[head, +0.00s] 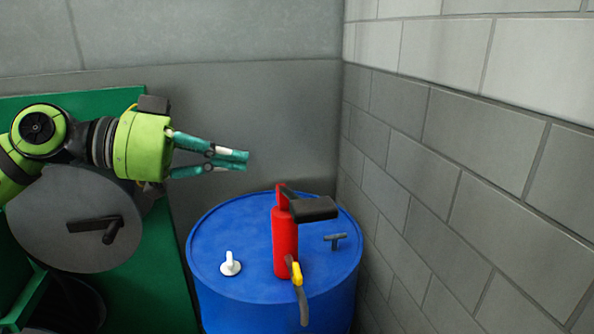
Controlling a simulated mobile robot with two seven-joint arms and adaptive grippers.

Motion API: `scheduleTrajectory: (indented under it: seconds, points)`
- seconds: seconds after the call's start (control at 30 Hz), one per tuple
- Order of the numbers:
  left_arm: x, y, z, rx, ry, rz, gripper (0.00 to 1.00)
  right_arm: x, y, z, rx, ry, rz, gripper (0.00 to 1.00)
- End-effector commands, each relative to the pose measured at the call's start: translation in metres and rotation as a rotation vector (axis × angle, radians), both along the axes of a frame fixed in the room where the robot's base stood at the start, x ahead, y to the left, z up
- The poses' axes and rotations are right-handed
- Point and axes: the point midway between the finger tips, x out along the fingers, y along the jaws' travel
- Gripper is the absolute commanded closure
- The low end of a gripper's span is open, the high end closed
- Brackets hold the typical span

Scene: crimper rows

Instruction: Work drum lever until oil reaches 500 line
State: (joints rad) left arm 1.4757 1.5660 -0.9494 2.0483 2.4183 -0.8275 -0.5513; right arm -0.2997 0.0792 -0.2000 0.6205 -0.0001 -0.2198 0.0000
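A blue drum (210,242) stands in the corner by the brick wall. A red pump (286,240) rises upright from its top. The pump's black lever (314,208) sticks out to the right near the top. A spout with a yellow collar (296,273) and a grey end hangs down at the front of the pump. My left gripper (246,160) is up and left of the pump, apart from the lever, with its teal fingertips together and nothing seen between them. My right gripper is not in view. No measuring vessel, oil or 500 line shows.
A white cap (230,265) and a dark T-shaped fitting (335,241) stand on the drum top. A green bench or cabinet (150,285) stands left of the drum. A grey disc with a black handle (75,225) is there. Grey walls close in behind and right.

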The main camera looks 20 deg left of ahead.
Motion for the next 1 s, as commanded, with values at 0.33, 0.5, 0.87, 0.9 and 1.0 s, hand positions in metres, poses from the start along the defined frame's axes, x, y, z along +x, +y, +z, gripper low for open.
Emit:
scheduleTrajectory:
  seconds: [0.33, 0.5, 0.87, 0.9, 1.0]
  points:
    - [0.0, 0.003, 0.003, -0.013, 0.01, 0.006, 1.0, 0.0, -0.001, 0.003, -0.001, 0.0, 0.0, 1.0]
    - [0.002, 0.001, 0.003, -0.011, 0.011, 0.005, 1.0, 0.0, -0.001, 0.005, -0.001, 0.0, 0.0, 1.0]
    - [0.032, -0.048, -0.005, -0.012, 0.012, -0.001, 1.0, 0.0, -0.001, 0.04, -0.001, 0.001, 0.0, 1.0]
    - [0.037, -0.054, -0.007, -0.011, 0.011, -0.001, 1.0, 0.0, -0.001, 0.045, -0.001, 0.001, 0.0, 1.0]
    - [0.048, -0.071, -0.013, -0.011, 0.011, 0.0, 1.0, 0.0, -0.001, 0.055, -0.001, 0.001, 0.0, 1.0]
